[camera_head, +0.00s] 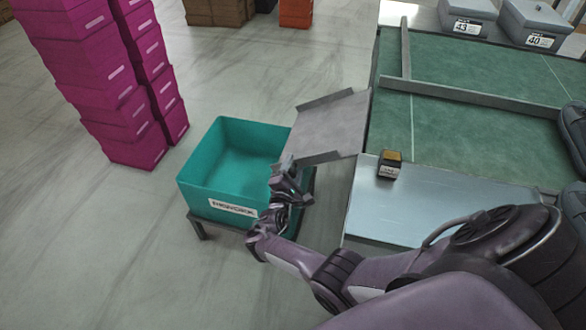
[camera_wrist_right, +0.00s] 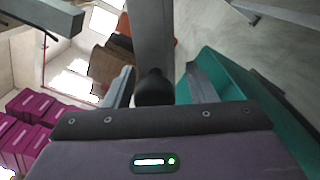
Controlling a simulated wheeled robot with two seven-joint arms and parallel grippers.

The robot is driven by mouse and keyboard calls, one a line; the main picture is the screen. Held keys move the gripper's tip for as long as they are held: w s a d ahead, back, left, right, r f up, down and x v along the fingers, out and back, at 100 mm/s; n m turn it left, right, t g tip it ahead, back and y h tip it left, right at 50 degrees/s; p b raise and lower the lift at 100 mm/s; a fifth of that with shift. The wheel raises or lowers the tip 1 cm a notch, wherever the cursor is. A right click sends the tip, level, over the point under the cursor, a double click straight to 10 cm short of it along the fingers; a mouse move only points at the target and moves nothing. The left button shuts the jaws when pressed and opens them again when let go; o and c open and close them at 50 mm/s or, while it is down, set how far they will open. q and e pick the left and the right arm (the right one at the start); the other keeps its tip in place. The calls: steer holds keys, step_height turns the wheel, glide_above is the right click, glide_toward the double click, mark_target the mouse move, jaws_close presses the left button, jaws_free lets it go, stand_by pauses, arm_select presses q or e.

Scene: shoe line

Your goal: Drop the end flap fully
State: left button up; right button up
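The end flap (camera_head: 328,127) is a grey panel with raised side rims at the left end of the green-topped table. It slopes down to the left, towards the teal bin (camera_head: 203,170). My right gripper (camera_head: 287,172) is at the flap's lower near corner, above the bin's right side. In the right wrist view its two fingers (camera_wrist_right: 160,88) stand apart. A dark rounded knob (camera_wrist_right: 154,88) on a grey bar or panel shows between them, with a gap on the right side. I cannot tell if it touches a finger. My left gripper is out of view.
The bin sits on a low dark stand beside the table. Grey shoe boxes (camera_head: 468,14) stand at the back right. Magenta box stacks (camera_head: 85,70) stand left. The floor between is clear.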

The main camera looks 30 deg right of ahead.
steer(key=shift+a, duration=0.1)
steer(key=shift+s+a, duration=0.15)
steer(key=shift+a, duration=0.1)
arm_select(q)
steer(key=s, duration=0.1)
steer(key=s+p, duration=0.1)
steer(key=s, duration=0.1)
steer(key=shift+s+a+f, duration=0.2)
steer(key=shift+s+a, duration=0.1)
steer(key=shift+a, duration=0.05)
arm_select(e)
steer(key=v, duration=0.7)
steer(key=shift+s, duration=0.1)
